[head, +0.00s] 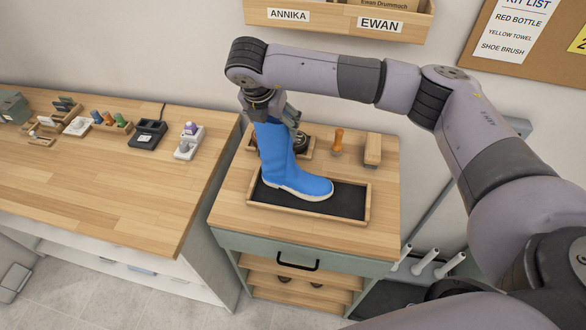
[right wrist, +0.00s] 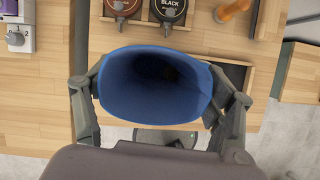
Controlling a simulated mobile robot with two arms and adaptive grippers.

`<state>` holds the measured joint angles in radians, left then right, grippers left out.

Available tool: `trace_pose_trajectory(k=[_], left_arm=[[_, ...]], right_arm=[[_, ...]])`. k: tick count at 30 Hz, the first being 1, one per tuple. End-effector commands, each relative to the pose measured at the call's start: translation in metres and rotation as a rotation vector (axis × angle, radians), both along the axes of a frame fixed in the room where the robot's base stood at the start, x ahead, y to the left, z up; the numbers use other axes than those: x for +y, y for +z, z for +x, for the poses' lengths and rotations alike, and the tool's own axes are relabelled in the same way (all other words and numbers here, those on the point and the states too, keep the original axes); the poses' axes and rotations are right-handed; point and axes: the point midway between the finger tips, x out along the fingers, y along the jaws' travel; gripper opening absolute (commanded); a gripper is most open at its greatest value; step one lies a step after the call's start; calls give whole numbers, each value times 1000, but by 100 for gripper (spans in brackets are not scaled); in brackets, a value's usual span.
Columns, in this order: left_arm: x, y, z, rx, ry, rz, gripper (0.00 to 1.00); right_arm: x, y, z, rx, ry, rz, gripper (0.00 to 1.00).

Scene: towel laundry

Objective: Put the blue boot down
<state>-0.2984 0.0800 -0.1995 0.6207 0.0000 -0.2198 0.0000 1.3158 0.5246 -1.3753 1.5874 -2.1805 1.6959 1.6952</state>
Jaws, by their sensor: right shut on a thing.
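The blue boot (head: 278,158) stands upright, its pale sole over the dark mat of the wooden-rimmed tray (head: 369,204) on the small cabinet. I cannot tell whether the sole touches the mat. My right gripper (head: 270,112) is at the top of the boot shaft and shut on it. In the right wrist view the boot's open top (right wrist: 155,85) sits between the two fingers of the gripper (right wrist: 160,103), one on each side. The tray also shows in part in the right wrist view (right wrist: 248,80). My left gripper is not in view.
A long wooden counter (head: 100,190) with small items is at the left. The right part of the tray is clear.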

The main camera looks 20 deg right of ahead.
Motion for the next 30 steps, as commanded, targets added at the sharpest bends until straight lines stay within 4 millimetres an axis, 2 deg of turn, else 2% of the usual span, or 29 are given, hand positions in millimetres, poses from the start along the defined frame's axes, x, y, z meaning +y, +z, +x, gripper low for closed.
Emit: trace_pose_trajectory(k=[2, 18, 30], left_arm=[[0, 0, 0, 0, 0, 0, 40], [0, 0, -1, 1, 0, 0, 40], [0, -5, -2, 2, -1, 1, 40]], right_arm=[[0, 0, 0, -1, 0, 1, 51], [1, 0, 0, -1, 1, 1, 15], [1, 9, 1, -5, 1, 1, 15]])
